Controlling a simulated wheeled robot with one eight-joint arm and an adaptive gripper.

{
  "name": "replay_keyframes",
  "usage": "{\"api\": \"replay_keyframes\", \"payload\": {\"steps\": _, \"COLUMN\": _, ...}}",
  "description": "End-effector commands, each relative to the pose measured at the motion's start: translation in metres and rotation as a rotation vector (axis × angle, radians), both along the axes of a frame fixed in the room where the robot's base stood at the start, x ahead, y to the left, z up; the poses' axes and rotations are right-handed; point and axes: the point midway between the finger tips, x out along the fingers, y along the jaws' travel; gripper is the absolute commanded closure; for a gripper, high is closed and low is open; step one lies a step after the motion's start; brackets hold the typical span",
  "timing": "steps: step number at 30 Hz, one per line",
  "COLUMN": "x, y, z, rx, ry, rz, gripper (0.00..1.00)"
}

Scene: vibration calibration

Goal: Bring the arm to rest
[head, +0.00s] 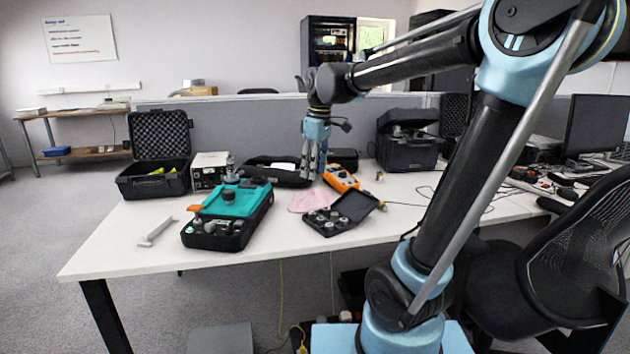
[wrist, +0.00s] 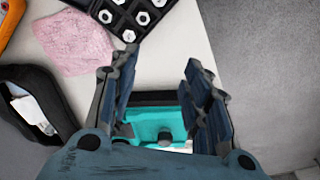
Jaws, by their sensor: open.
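My gripper (head: 313,165) hangs fingers down over the back middle of the white table (head: 120,232), at the end of my raised arm. In the wrist view my gripper (wrist: 158,80) has its two dark fingers spread apart with nothing between them. The black case with a teal top (head: 240,200) stands at the front left of the table. Its teal part (wrist: 150,125) shows beyond and between the fingers in the wrist view.
A pink cloth (head: 309,199), an open black box of round parts (head: 328,222) and an orange device (head: 341,178) lie near my gripper. A hammer-like tool (head: 156,232) lies at front left. A black chair (head: 560,260) stands at right.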

Motion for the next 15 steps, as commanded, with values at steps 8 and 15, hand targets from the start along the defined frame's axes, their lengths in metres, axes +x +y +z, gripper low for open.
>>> {"api": "replay_keyframes", "payload": {"steps": 8, "x": -0.053, "y": -0.081, "z": -0.044, "rx": 0.008, "ry": -0.019, "rz": -0.325, "gripper": 0.56}}
{"api": "replay_keyframes", "payload": {"steps": 15, "x": -0.102, "y": -0.133, "z": -0.091, "rx": 0.020, "ry": -0.036, "rz": -0.602, "gripper": 0.56}}
